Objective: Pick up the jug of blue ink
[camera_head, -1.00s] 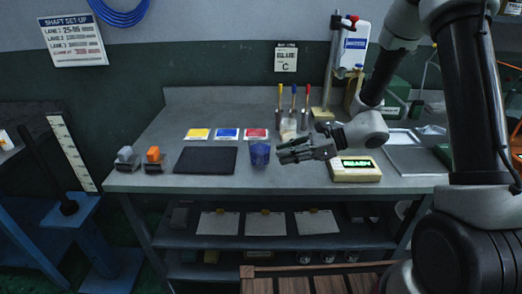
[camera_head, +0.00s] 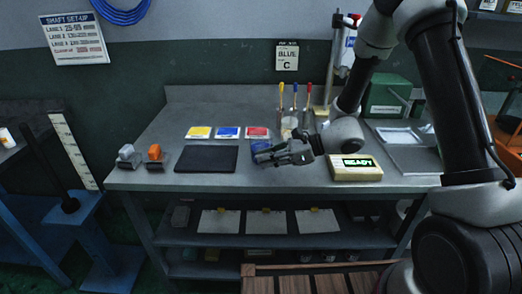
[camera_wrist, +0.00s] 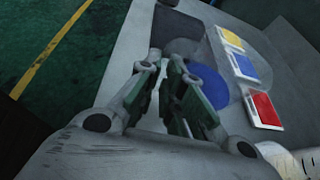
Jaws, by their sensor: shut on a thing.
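The jug of blue ink (camera_head: 260,145) is at the front middle of the grey worktable (camera_head: 225,103), partly hidden behind my gripper (camera_head: 266,155). In the wrist view the ink shows as a blue round (camera_wrist: 209,82) inside a clear vessel, beside the fingers of my gripper (camera_wrist: 178,75). My gripper is shut on the jug, reaching in from the right. The jug looks upright; I cannot tell whether its base touches the table.
A dark mat (camera_head: 206,159) lies left of the jug. Yellow, blue and red cards (camera_head: 228,132) lie behind. A lit "READY" device (camera_head: 356,168) stands to the right, with tools in holders (camera_head: 294,108) at the back.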

